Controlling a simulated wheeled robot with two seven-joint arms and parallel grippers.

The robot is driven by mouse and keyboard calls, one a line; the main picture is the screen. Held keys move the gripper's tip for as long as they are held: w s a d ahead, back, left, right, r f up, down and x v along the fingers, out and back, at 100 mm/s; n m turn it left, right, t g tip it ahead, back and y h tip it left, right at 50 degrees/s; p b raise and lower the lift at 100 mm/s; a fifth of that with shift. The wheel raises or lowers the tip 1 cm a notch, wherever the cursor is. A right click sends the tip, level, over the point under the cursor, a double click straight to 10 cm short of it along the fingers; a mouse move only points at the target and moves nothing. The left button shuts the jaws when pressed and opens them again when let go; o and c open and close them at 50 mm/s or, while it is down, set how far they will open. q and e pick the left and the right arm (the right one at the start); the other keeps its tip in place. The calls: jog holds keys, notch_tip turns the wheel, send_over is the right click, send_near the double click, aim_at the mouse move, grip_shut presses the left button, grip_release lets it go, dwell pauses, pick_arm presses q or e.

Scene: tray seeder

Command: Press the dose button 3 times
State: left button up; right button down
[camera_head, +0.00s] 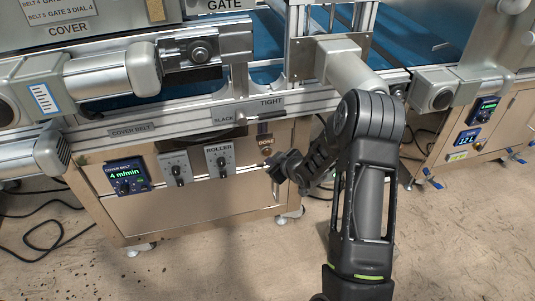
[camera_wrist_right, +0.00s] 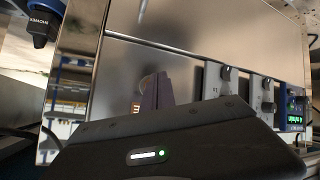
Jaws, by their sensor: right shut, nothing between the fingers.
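The dose button (camera_head: 267,151) is a small round knob under a "DOSE" label on the machine's front panel, right of the roller dial. My right gripper (camera_head: 271,166) is shut and empty, with its tips just below and very near the button in the head view. In the right wrist view the thin shut fingers (camera_wrist_right: 158,92) point at the panel and partly cover a round part (camera_wrist_right: 147,82), which looks like the button. I cannot tell whether they touch. My left gripper is not in view.
Left of the button are the roller dial (camera_head: 220,160), another dial (camera_head: 175,169) and the cover belt display (camera_head: 126,174) reading 4 m/min. The slack/tight rail (camera_head: 245,110) runs above the panel. A second cabinet (camera_head: 480,130) stands to the right. Cables lie on the floor at left.

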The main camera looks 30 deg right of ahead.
jog(key=shift+w, duration=0.1)
jog(key=shift+w+d, duration=0.1)
jog(key=shift+w, duration=0.2)
jog(key=shift+w+d+b, duration=0.15)
jog(key=shift+w+b, duration=0.2)
jog(key=shift+w, duration=0.05)
dwell(0.9)
jog(key=shift+s, duration=0.1)
jog(key=shift+s+a, duration=0.3)
jog(key=shift+s, duration=0.35)
jog(key=shift+s, duration=0.15)
jog(key=shift+s+a, duration=0.25)
jog(key=shift+s, duration=0.5)
jog(key=shift+s+a, duration=0.3)
jog(key=shift+s, duration=0.45)
jog(key=shift+s+a, duration=0.25)
jog(key=shift+s, duration=0.5)
dwell(0.8)
